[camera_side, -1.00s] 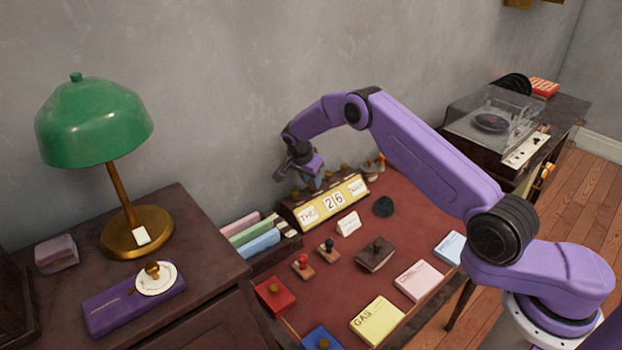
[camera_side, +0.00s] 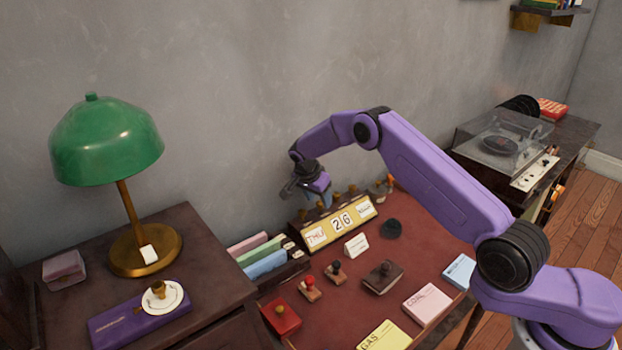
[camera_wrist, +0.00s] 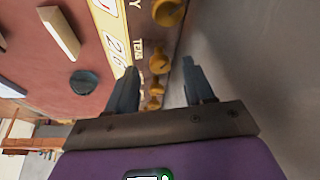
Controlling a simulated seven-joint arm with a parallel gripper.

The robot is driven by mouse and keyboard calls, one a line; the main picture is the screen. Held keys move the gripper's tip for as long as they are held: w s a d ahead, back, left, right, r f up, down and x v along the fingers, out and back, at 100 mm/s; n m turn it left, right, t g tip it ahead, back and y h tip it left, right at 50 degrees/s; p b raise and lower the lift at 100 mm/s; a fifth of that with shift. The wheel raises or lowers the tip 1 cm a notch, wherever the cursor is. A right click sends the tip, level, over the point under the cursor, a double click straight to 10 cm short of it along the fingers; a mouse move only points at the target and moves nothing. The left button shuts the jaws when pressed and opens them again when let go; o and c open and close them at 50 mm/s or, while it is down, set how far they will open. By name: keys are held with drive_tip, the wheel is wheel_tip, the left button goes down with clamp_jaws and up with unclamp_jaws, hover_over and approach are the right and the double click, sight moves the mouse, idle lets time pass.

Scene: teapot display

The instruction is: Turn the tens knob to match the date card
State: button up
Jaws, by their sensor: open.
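The date display (camera_side: 340,223) is a dark box with a yellow face, reading THU and 26, with a month panel at right too small to read. Brass knobs line its top. In the wrist view, the tens knob (camera_wrist: 160,63) sits beside the label TENS, and another brass knob (camera_wrist: 168,12) is above it. The white date card (camera_side: 356,247) stands in front of the display; its writing is unreadable. It also shows in the wrist view (camera_wrist: 60,33). My gripper (camera_wrist: 159,68) is open and empty, its fingers on either side of the tens knob in that view. Contact cannot be told.
Stamps (camera_side: 310,289), a dark blotter (camera_side: 383,277) and coloured paper pads (camera_side: 427,302) lie on the red desk top. A file holder (camera_side: 270,265) stands left of the display. A black round object (camera_side: 391,229) is at its right. The wall is close behind.

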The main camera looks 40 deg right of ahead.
drive_tip(key=v, duration=1.6)
drive_tip(key=shift+a, duration=0.2)
drive_tip(key=s+a+r+n+y, duration=0.1)
drive_tip(key=s+a+r+n, duration=0.2)
drive_tip(key=s+a+n, duration=0.35)
drive_tip(key=s+a+r+n+y, duration=0.2)
drive_tip(key=s+a+r+n, duration=0.15)
drive_tip(key=s+n, duration=0.55)
drive_tip(key=s+d+n, duration=0.3)
drive_tip(key=s+n, duration=0.1)
drive_tip(key=s, duration=0.6)
drive_tip(key=s+d+f+n+y, duration=0.1)
drive_tip(key=s+d+n, duration=0.2)
drive_tip(key=s, duration=0.7)
drive_tip(key=s+d+f+n+g, duration=0.1)
drive_tip(key=s+d+n, duration=0.2)
drive_tip(key=s, duration=0.7)
drive_tip(key=shift+s+d+n+y, duration=0.15)
drive_tip(key=shift+s+n+y, duration=0.2)
drive_tip(key=shift+n, duration=0.7)
